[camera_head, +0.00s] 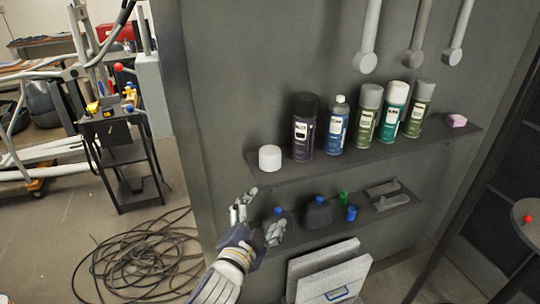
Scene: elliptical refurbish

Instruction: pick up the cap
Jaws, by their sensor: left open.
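A small white cap (269,158) stands on the left end of the upper shelf (290,176), left of the spray cans. My left gripper (259,212) comes up from the bottom, below and slightly left of the cap. Its fingers are spread apart with nothing between them, in front of the left end of the lower shelf (345,226). The gripper is apart from the cap and does not cover it. My right gripper is not in view.
A dark purple can (303,127) stands close right of the cap, then a blue bottle (338,125) and several green cans. A dark container (318,212) sits on the lower shelf. Coiled black cable (135,258) lies on the floor at left.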

